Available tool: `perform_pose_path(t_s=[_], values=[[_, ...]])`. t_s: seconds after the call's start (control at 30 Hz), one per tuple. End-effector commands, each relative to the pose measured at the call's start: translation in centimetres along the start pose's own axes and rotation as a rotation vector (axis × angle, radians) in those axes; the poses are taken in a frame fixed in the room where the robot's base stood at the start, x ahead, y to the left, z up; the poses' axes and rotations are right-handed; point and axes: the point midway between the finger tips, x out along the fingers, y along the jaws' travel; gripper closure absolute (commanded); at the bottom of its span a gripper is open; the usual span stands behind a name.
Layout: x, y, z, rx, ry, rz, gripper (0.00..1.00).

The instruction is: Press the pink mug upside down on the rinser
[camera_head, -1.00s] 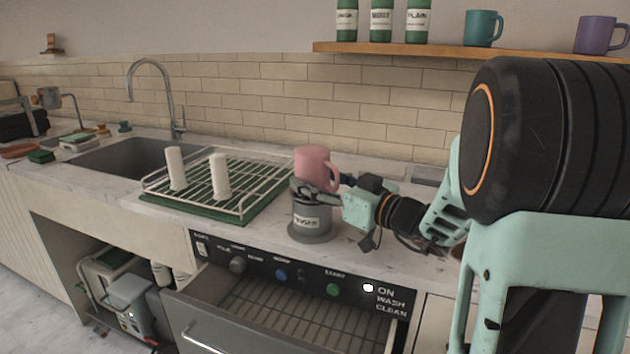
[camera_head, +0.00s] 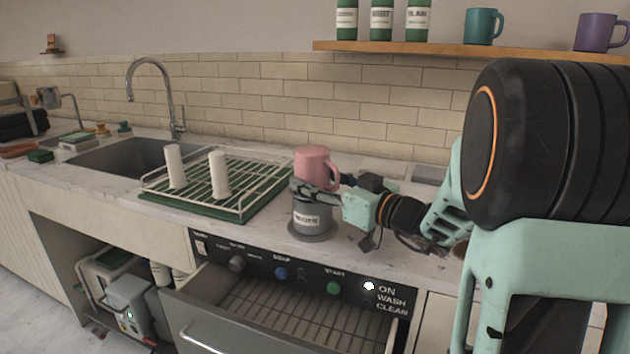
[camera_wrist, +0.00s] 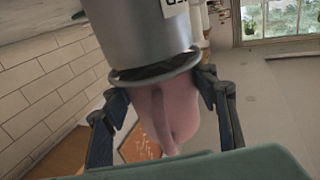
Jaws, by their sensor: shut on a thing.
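The pink mug (camera_head: 313,162) is upside down, base up and handle to the right, directly over the grey round rinser (camera_head: 311,228) with a white label. My gripper (camera_head: 316,189) is shut on the mug near its lower part, from the right. In the wrist view, where the scene appears inverted, the mug (camera_wrist: 182,112) sits between the two dark fingers (camera_wrist: 160,108), against the rinser's rim (camera_wrist: 155,74). The mug's mouth is hidden, so I cannot tell whether it is pressed down.
Below the counter, a washer drawer (camera_head: 285,305) is open under a control panel. A shelf (camera_head: 440,50) with mugs and canisters hangs above.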

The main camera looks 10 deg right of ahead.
Motion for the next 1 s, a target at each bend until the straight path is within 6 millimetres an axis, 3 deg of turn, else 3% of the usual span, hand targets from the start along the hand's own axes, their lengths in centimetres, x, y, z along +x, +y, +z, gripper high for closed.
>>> perform_pose_path(t_s=[1.0], values=[[-0.01,0.0,0.66,0.0,0.0,0.0,0.8]])
